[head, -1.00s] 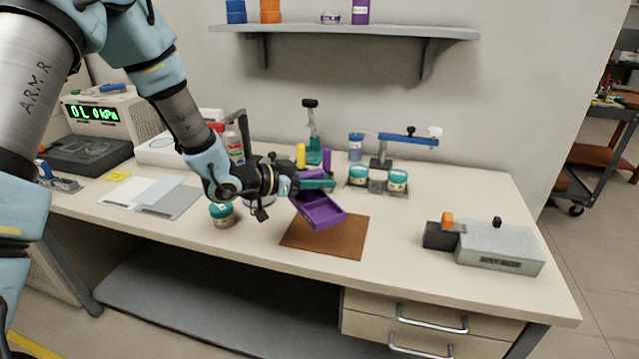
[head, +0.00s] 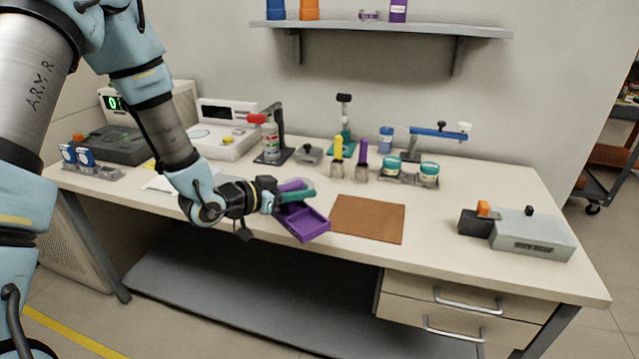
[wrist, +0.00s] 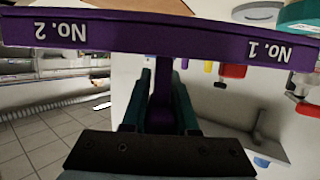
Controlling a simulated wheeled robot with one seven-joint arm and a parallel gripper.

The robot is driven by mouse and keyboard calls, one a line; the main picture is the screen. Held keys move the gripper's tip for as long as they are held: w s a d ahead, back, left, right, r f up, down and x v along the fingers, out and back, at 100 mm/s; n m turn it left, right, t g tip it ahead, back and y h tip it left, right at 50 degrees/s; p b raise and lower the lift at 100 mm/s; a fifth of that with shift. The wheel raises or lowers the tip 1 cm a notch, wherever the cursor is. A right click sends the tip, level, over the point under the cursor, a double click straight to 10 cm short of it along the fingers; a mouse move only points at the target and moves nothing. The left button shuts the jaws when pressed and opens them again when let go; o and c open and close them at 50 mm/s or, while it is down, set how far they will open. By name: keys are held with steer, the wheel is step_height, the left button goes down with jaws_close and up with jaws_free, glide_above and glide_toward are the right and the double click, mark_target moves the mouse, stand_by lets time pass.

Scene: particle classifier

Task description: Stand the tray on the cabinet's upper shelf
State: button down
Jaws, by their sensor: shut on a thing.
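The purple tray (head: 306,226) has open compartments and hangs tilted near the bench's front edge, left of the brown mat. My gripper (head: 290,194) is shut on the tray's purple handle and holds it out from the arm. In the wrist view the tray's front wall (wrist: 150,38) spans the top, with "No. 1" and "No. 2" printed upside down. The handle runs between the two teal fingers of my gripper (wrist: 160,95) there. I cannot make out the task's cabinet for certain in either view.
The brown mat (head: 368,219) is bare on the bench. Behind it stand several jars, bottles and stands. A grey box (head: 530,234) sits at right. A wall shelf (head: 380,28) holds containers. The wrist view shows shelving (wrist: 50,72) and open floor at left.

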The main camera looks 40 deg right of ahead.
steer(key=w+a+f+n+t+y, duration=0.5)
steer(key=w+a+n, duration=0.1)
steer(key=a, duration=1)
steer(key=w+a+f+n+t+y, duration=0.4)
steer(key=w+a, duration=0.4)
steer(key=a, duration=0.8)
steer(key=w+a+f+n+t+y, duration=0.5)
steer(key=w+a+f+n, duration=0.2)
steer(key=a, duration=0.8)
steer(key=shift+a+f+n+t+y, duration=0.2)
steer(key=shift+a+n+t+y, duration=0.15)
steer(key=shift+n, duration=0.25)
